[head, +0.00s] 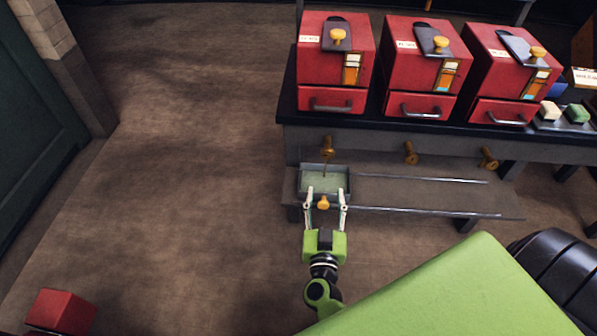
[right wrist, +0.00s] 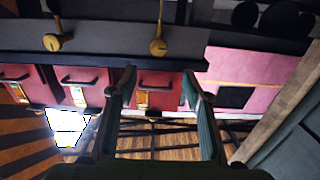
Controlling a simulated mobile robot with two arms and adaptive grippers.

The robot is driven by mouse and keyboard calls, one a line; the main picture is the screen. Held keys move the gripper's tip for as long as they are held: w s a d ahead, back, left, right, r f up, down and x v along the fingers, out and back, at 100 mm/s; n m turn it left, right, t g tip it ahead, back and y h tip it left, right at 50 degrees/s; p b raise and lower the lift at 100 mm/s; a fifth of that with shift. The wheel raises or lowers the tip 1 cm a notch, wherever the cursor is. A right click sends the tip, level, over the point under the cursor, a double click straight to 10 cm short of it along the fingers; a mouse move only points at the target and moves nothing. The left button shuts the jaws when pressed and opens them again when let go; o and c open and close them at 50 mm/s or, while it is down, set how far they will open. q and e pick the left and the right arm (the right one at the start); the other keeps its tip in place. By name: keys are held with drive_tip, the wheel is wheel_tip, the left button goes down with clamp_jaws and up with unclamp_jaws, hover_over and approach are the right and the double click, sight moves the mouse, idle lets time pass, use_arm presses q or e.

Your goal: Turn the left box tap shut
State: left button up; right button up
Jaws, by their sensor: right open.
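The left box tap (head: 327,149) is a brass tap below the bench edge, under the left red box (head: 317,100). A thin greenish line runs from it down into a grey tray (head: 346,172) holding pale green liquid. My right gripper (head: 325,192) is open and empty in front of the tray; its fingers stand either side of the tray's yellow knob (head: 323,203), with no grip visible. The right wrist view is upside down and shows the tap (right wrist: 158,47) beyond and between the open fingers (right wrist: 161,95), apart from them. My left gripper is out of view.
The middle tap (head: 410,153) and right tap (head: 488,158) stick out to the right. The tray stands on a low rail shelf (head: 430,197), clear to its right. The bench (head: 375,130) overhangs it. Bare floor lies left; a red block (head: 62,311) is at bottom left.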

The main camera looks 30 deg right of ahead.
sight(328, 154)
drive_tip(key=b+x, duration=0.2)
drive_tip(key=x, duration=1)
drive_tip(key=shift+w+d+r, duration=0.1)
drive_tip(key=shift+d+r, duration=0.05)
drive_tip(key=shift+x, duration=0.85)
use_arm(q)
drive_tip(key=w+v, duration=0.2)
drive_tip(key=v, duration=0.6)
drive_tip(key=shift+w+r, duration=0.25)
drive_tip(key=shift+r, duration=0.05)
use_arm(e)
drive_tip(key=c, duration=1.1)
